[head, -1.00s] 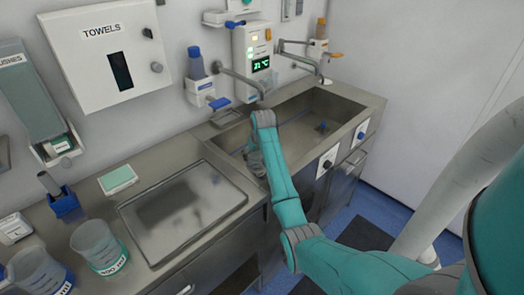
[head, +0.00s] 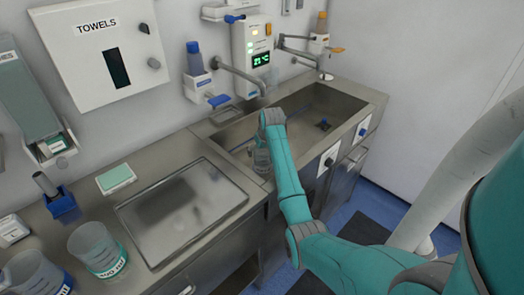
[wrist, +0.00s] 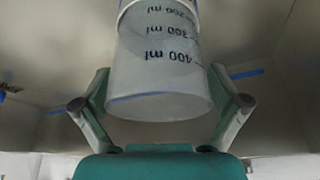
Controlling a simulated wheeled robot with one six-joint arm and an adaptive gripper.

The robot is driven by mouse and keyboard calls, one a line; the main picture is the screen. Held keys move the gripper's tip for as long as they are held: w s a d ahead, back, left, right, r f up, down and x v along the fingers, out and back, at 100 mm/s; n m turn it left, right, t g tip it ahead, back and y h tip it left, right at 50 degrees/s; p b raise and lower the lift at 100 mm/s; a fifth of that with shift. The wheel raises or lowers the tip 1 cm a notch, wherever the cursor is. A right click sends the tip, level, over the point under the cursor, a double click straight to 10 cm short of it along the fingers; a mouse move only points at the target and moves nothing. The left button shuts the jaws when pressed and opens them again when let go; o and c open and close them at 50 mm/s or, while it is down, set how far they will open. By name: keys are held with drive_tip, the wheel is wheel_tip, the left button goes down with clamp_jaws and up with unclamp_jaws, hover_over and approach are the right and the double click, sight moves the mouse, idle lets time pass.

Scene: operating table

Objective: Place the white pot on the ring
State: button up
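The pot (wrist: 160,85) is a whitish, translucent measuring cup with dark ml marks and a blue line along one rim. In the wrist view it fills the space between the fingers of my gripper (wrist: 160,98), which press on its sides. In the head view the pot (head: 261,161) hangs below the wrist at the near left edge of the sink. My gripper's fingers are hard to make out there. I cannot make out a ring for certain in either view.
A steel sink (head: 345,104) lies behind and right of the pot, with taps above it. A flat steel tray (head: 215,212) lies on the counter to the left. A green-banded cup (head: 97,250) and a blue-banded cup (head: 38,275) stand at front left.

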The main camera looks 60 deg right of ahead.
drive_tip(key=shift+r, duration=0.5)
drive_tip(key=v, duration=1.1)
drive_tip(key=shift+r, duration=0.25)
drive_tip(key=shift+s, duration=0.1)
